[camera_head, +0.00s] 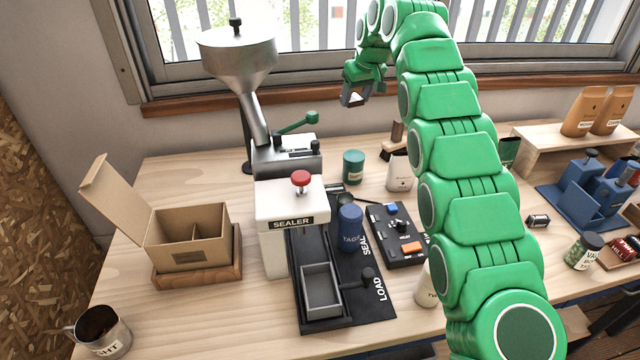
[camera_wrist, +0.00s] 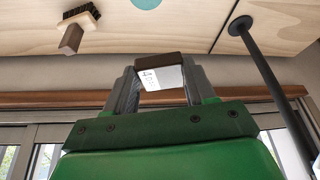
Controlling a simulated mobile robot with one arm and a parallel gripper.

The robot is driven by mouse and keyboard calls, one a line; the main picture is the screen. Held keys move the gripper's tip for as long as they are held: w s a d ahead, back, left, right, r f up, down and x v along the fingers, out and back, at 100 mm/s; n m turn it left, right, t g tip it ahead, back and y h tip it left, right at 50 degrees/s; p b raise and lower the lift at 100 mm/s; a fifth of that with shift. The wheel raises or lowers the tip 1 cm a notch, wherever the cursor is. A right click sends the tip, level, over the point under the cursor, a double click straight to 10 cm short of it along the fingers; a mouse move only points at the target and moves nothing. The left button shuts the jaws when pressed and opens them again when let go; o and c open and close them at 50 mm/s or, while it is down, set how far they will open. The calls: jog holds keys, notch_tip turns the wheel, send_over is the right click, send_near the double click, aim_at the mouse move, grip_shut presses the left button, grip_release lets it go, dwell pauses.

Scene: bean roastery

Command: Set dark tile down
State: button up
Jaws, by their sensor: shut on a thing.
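My gripper (camera_head: 354,98) is raised at the back of the bench, in front of the window in the head view. In the wrist view its two grey fingers (camera_wrist: 162,90) are shut on the dark tile (camera_wrist: 158,58). The tile shows a dark brown edge and a white face with small marks too small to read. It is held clear of the bench top. In the head view the tile is too small to make out clearly at the fingers.
The sealer (camera_head: 290,215) and hopper (camera_head: 237,58) stand left. A black control box (camera_head: 398,236) is in front. Bare wood shows at back left (camera_head: 190,175).

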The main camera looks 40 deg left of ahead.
jog(key=s+a+r+n, duration=0.1)
jog(key=s+a+r, duration=0.1)
jog(key=s+a, duration=0.35)
jog(key=shift+n, duration=0.3)
jog(key=f, duration=1.8)
jog(key=s+f, duration=0.1)
jog(key=f, duration=0.8)
jog(key=shift+s+a+f, duration=0.1)
jog(key=shift+a+f, duration=0.05)
jog(key=shift+f, duration=0.1)
jog(key=shift+f+g, duration=0.3)
jog(key=shift+f, duration=0.1)
jog(key=o, duration=1.2)
jog(key=shift+c, duration=0.2)
jog(key=shift+r, duration=0.45)
jog(key=v, duration=1.2)
